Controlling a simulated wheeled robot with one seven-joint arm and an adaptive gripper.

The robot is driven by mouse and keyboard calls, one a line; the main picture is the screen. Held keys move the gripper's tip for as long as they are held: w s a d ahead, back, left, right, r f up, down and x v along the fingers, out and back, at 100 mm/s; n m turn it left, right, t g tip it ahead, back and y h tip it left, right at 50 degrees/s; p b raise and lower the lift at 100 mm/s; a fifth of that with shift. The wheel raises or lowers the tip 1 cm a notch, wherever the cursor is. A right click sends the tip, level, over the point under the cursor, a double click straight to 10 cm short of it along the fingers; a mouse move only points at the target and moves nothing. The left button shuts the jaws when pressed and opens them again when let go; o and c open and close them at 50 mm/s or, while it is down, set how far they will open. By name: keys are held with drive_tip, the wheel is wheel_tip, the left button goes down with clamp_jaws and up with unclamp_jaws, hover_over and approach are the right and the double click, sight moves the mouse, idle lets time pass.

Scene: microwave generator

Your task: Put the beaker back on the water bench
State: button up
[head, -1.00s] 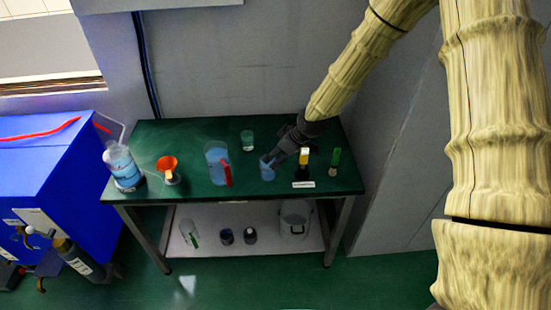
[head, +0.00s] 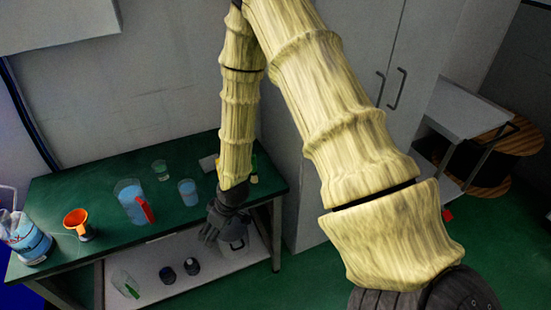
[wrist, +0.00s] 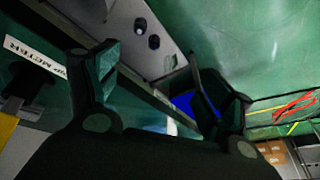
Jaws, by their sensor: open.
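A beaker (head: 188,193) with blue liquid stands upright on the green-topped bench (head: 105,222), near its front edge. My gripper (head: 208,236) is open and empty. It hangs at the bench's front edge, to the right of and nearer than the beaker, apart from it. In the wrist view my two fingers (wrist: 163,85) are spread with nothing held between them; the beaker cannot be made out there. A smaller clear beaker (head: 160,170) stands behind on the bench.
A jug with a red handle (head: 132,203), an orange funnel (head: 76,222) and a wash bottle (head: 28,240) stand left on the bench. Dark bottles (head: 167,275) and a bucket (head: 236,240) are on the lower shelf. A cart (head: 470,110) stands at the right.

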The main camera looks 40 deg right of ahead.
drive_tip(key=s+f+m+g+h, duration=0.1)
drive_tip(key=s+f, duration=0.3)
drive_tip(key=s, duration=0.6)
drive_tip(key=s+f+m+g+h, duration=0.1)
drive_tip(key=s+f, duration=0.3)
drive_tip(key=s, duration=0.6)
drive_tip(key=s+f+m+g, duration=0.1)
drive_tip(key=s+f, duration=0.3)
drive_tip(key=s, duration=0.5)
drive_tip(key=shift+s+f+m+h, duration=0.2)
drive_tip(key=shift+s+m+h, duration=0.2)
drive_tip(key=shift+m, duration=0.5)
drive_tip(key=shift+d, duration=0.2)
